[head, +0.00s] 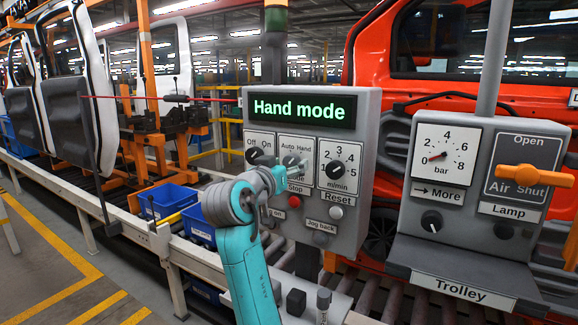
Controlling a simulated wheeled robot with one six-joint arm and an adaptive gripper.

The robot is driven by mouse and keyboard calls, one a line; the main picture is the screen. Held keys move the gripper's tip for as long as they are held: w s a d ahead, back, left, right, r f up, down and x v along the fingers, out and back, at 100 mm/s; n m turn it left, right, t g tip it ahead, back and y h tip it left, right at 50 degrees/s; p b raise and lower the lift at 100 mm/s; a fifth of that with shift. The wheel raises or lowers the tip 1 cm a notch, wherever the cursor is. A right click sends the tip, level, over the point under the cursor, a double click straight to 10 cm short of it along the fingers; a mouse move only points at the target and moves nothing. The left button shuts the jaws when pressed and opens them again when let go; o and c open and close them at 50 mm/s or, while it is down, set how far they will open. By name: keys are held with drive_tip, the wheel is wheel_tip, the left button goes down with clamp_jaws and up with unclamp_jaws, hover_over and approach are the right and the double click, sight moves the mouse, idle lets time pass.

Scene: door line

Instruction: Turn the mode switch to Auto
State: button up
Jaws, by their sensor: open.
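The mode switch (291,159) sits on the grey control box, on a white plate marked Auto at left and Hand at right. The display (304,110) above it reads "Hand mode" in green. My gripper (297,167) is open, small in the head view, and right in front of the switch. It hides part of the knob and most of the label below. I cannot tell whether the fingers touch the knob or which way its pointer faces.
The Off/On knob (254,156) is close at left and the m/min dial (336,169) close at right. Below are the red Stop button (294,202) and the Reset button (336,213). The trolley panel (481,180), with an orange air handle (534,177), stands at right.

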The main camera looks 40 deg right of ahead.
drive_tip(key=shift+w+d, duration=0.15)
drive_tip(key=shift+d, duration=0.2)
drive_tip(key=c, duration=1.1)
